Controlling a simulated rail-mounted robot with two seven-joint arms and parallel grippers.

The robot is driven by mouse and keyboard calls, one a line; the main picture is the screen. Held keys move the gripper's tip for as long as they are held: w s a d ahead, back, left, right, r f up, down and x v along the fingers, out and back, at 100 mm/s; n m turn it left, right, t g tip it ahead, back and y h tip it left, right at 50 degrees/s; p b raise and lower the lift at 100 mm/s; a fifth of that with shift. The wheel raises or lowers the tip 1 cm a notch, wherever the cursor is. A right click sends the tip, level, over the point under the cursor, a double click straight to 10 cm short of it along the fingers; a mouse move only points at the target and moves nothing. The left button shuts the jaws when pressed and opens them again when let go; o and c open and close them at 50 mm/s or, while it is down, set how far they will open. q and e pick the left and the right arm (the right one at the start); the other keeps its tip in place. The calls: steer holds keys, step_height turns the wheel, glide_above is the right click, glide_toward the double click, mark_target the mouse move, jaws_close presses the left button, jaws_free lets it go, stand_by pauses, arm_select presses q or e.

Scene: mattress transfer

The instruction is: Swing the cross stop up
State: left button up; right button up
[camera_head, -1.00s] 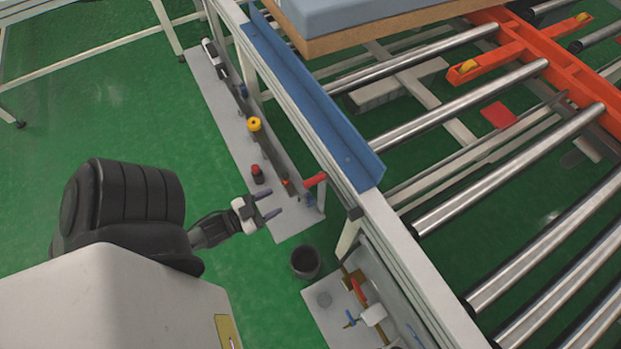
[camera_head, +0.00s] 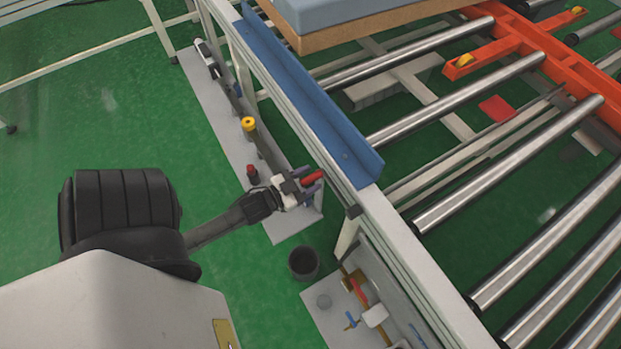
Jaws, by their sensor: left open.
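My left gripper (camera_head: 313,184) reaches in from the left over the grey side panel (camera_head: 284,227). Its jaws are open around or beside a red lever handle (camera_head: 312,176) at the near end of that panel. The handle lies close to the fingers, and I cannot tell whether they touch it. No part is plainly recognisable as the cross stop; the red handle's link to it is hidden. My right gripper is not in view.
A yellow knob (camera_head: 248,124) and a red button (camera_head: 252,170) stand on the panel. A blue guard (camera_head: 310,105) lines the white conveyor frame. Steel rollers (camera_head: 480,190) and an orange beam (camera_head: 545,50) lie right. A blue mattress (camera_head: 350,12) sits at the top. A dark bin (camera_head: 303,263) stands below.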

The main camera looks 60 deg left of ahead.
arm_select(q)
steer(key=shift+w, duration=0.3)
jaws_close()
stand_by(0.5)
